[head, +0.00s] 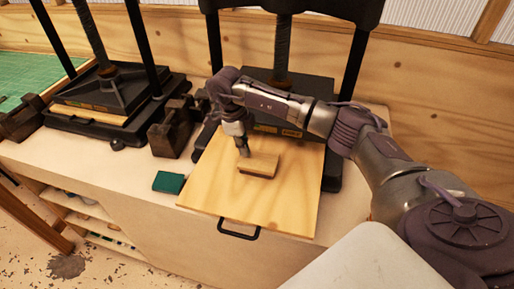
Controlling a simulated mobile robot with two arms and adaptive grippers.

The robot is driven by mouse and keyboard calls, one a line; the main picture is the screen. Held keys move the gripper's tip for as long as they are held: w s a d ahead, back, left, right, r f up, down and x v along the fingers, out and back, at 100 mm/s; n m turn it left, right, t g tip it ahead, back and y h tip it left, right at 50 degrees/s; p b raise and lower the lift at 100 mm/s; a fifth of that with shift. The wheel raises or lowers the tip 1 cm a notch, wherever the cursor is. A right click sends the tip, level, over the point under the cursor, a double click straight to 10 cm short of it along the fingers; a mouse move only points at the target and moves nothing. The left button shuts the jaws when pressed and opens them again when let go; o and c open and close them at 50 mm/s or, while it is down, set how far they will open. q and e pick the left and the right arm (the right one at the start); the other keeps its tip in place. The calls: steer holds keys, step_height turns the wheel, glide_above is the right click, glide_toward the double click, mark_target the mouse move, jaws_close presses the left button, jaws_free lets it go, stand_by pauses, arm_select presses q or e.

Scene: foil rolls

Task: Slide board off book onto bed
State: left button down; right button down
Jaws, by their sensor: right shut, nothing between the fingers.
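A pale wooden board (290,202) lies in front of the right-hand black press, its near edge at the front of the bench. A black handle (239,230) is at its front edge. A small wooden block (259,166) lies on top of the board. My right gripper (243,153) points down just at the block's back left end, its fingers shut with nothing between them. I cannot tell whether it touches the block. No book is clearly seen under the board. The press bed (331,178) is mostly hidden by the board and my arm. My left gripper is not in view.
A small green block (169,182) lies on the bench left of the board. Dark metal weights (172,137) stand between the two presses. The left press (118,100) holds a wooden piece. A green cutting mat (35,75) is at the far left. Bench room is clear at front left.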

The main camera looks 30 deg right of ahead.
mark_target(258, 161)
steer(key=s+d+p, duration=0.2)
steer(key=s, duration=0.1)
steer(key=shift+d, duration=0.3)
steer(key=shift+f+p, duration=0.3)
steer(key=shift+p, duration=0.2)
steer(key=shift+f+b, duration=0.55)
steer(key=shift+b, duration=0.15)
steer(key=shift+a, duration=0.1)
steer(key=shift+s, duration=0.1)
steer(key=shift+f, duration=0.1)
